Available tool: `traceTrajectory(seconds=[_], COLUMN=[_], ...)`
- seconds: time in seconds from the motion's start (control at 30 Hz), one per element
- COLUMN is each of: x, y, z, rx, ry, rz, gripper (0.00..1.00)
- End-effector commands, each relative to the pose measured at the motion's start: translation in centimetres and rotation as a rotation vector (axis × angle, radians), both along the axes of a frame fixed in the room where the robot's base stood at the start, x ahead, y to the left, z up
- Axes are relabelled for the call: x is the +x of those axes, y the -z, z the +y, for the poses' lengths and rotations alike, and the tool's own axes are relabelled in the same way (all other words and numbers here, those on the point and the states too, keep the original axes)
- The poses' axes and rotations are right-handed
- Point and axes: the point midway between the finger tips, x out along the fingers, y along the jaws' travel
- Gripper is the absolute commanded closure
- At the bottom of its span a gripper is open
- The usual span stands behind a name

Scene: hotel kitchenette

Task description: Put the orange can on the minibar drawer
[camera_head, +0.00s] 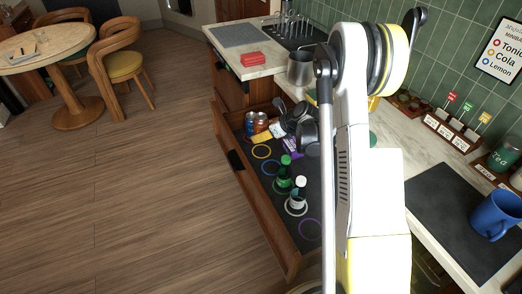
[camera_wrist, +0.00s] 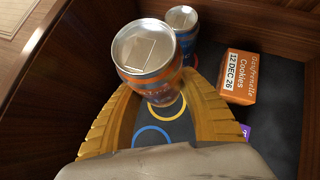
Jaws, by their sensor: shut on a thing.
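The orange can (camera_wrist: 150,75), with a silver top and a grey-blue band, is between the two yellow fingers of my gripper (camera_wrist: 150,92) in the wrist view. My gripper is shut on it. The can is upright or nearly so, inside the open minibar drawer (camera_head: 262,222), by its far end. A yellow ring (camera_wrist: 172,108) on the drawer floor shows just below the can. I cannot tell whether the can touches the floor. My arm hides part of the drawer in the head view.
A second can (camera_wrist: 183,22) stands close behind the held one. An orange cookies box (camera_wrist: 238,78) lies to the right. A blue ring (camera_wrist: 152,135) is bare.

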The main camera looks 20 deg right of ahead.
Motion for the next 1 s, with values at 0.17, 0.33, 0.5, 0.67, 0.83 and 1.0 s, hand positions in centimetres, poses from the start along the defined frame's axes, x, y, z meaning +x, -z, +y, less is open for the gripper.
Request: traceTrajectory(seconds=[0.17,0.33,0.5,0.67,0.83,1.0], x=[0.0,0.0,0.0,0.0,0.0,0.0], y=[2.9,5.3,6.2,6.1,6.3,6.3], z=[0.0,0.0,0.0,0.0,0.0,0.0], rx=[0.000,0.000,0.000,0.000,0.000,0.000], ry=[0.000,0.000,0.000,0.000,0.000,0.000], rz=[0.000,0.000,-0.001,0.000,0.000,0.000], gripper=[0.94,0.94,0.94,0.94,0.39,0.33])
